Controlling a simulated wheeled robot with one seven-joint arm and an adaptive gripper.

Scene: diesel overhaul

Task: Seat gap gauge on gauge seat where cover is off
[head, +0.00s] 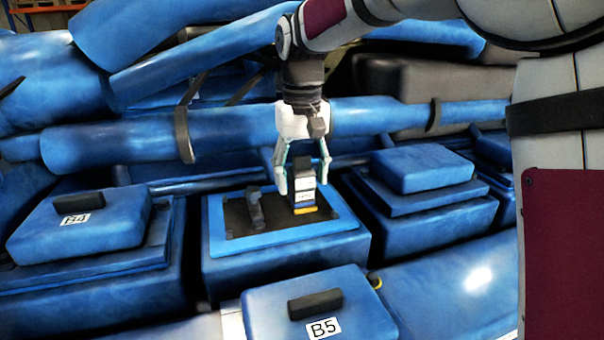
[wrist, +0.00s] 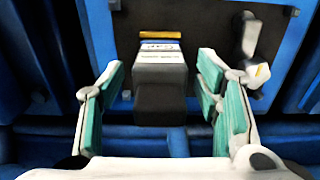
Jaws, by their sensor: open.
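The gap gauge (head: 304,195) is a dark block with a white label and blue and yellow bands at its lower end. It stands in the dark opening (head: 237,217) of the middle blue housing, whose cover is off. In the wrist view the gauge (wrist: 160,85) lies between the two fingers. My gripper (head: 303,180) is open around it, and in the wrist view the fingers (wrist: 162,75) show gaps on both sides. The gauge seat is hidden under the gauge; I cannot tell how fully the gauge sits.
A grey metal part (head: 255,208) stands in the opening left of the gauge. The removed cover marked B5 (head: 350,305) lies in front. Covered housings stand on both sides, the left cover marked B4 (head: 110,228). A thick blue pipe (head: 120,143) runs behind.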

